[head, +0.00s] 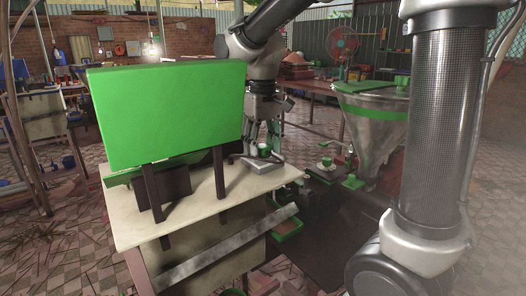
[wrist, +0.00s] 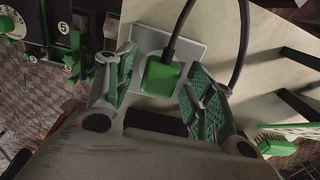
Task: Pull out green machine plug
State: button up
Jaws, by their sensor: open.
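The green plug (wrist: 160,77) sits on a light grey plate (wrist: 188,50) in the wrist view, with a black cable (wrist: 180,25) rising from it. In the head view the plug (head: 264,151) shows small on the table, partly behind my fingers. My gripper (wrist: 161,65) is open, with one green-padded finger on each side of the plug. Gaps remain between the pads and the plug. In the head view my gripper (head: 262,140) points down over the plate (head: 265,166).
A large green panel (head: 165,112) stands on the pale table (head: 190,220) left of my gripper. A metal hopper (head: 372,125) with a green band stands to the right. A dark control panel with numbered dials (wrist: 62,40) is at the wrist view's upper left.

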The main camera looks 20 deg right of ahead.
aim_at(263, 146)
dwell(0.4)
grip_shut()
jog(key=shift+r, duration=3)
